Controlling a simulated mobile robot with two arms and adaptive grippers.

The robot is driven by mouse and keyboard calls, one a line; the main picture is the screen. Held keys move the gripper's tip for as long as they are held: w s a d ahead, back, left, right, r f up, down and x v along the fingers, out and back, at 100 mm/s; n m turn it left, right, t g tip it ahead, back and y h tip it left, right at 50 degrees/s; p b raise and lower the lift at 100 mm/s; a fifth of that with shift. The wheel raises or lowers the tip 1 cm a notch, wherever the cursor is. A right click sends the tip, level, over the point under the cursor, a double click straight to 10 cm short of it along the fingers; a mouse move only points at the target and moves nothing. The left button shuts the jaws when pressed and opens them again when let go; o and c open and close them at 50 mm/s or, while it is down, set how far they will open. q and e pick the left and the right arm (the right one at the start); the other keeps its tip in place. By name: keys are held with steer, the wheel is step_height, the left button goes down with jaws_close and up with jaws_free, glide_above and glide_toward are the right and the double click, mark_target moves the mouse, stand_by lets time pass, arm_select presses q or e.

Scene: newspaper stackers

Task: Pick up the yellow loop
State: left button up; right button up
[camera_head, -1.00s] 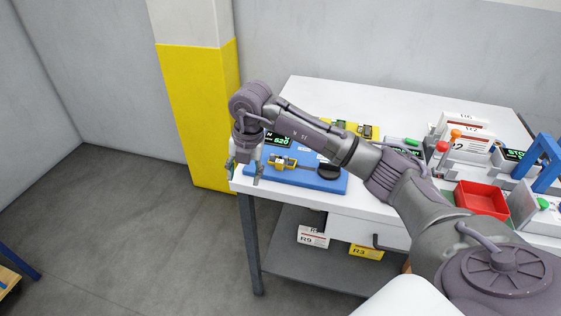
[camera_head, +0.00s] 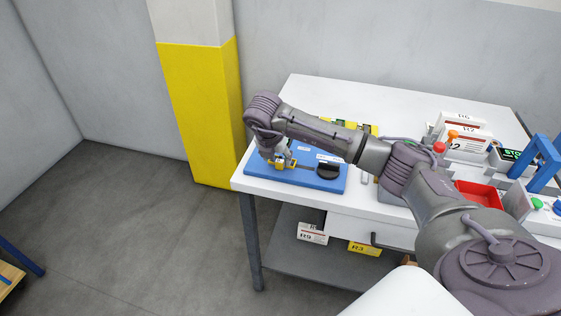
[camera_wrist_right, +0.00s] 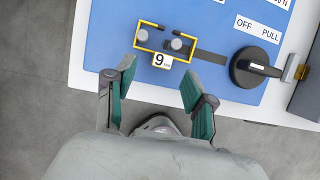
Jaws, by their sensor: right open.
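The yellow loop (camera_wrist_right: 150,24) is a thin rectangular frame around two grey pegs on the blue board (camera_wrist_right: 112,45) in the right wrist view. A white tag with a 9 (camera_wrist_right: 161,61) sits at its near edge. In the head view the loop is small and partly hidden by my right gripper (camera_head: 274,158). My right gripper (camera_wrist_right: 158,80) is open and empty, its green-padded fingers spread just on the near side of the loop, apart from it in the picture. How high the fingers are above the board is hard to tell. My left gripper is not in view.
A black round knob (camera_wrist_right: 255,68) stands on the board to the right of the loop. The white table's (camera_head: 285,194) left edge is close by, with open floor beyond. A red tray (camera_head: 478,195) and white boxes (camera_head: 467,141) stand to the right.

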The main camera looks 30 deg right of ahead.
mark_target(279, 162)
steer(key=x, duration=0.3)
steer(key=shift+d+f+p, duration=0.2)
steer(key=shift+f+p, duration=0.05)
steer(key=shift+p, duration=0.05)
steer(key=c, duration=1)
jaws_close()
steer(key=shift+r, duration=0.2)
